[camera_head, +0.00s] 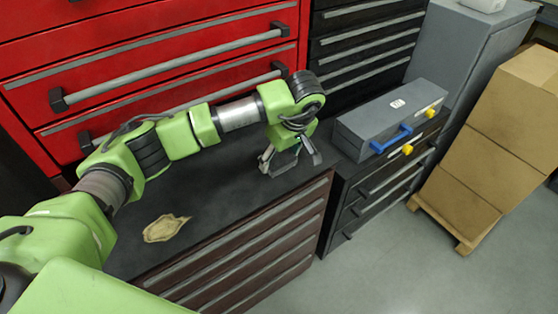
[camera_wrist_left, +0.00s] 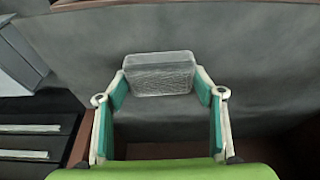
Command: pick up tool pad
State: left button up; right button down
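The tool pad (camera_wrist_left: 160,74) seems to be the light grey, textured rectangular block in the left wrist view. It sits on the dark cabinet top, between and slightly beyond the tips of my left gripper (camera_wrist_left: 161,83). The teal-lined fingers are spread apart, one on each side of the pad, and I cannot tell whether they touch it. In the head view my left gripper (camera_head: 290,161) points down at the right end of the cabinet top, with its fingers apart. The pad is hard to make out there. My right gripper is not in view.
A tan, irregular flat piece (camera_head: 165,228) lies on the cabinet top (camera_head: 225,205), left of my gripper. Red drawers (camera_head: 165,60) rise behind. A grey toolbox (camera_head: 385,120) with blue and yellow handles stands to the right. Cardboard boxes (camera_head: 505,130) stand on a pallet further right.

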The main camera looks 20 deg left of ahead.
aim_at(280, 158)
pick_arm(q)
jog(key=shift+w+r, duration=0.1)
jog(key=shift+r, duration=0.2)
notch_tip(280, 158, up, 8)
jog(key=b, duration=0.3)
jog(key=shift+r, duration=0.7)
jog(key=shift+o, duration=0.8)
jog(key=shift+c, duration=0.6)
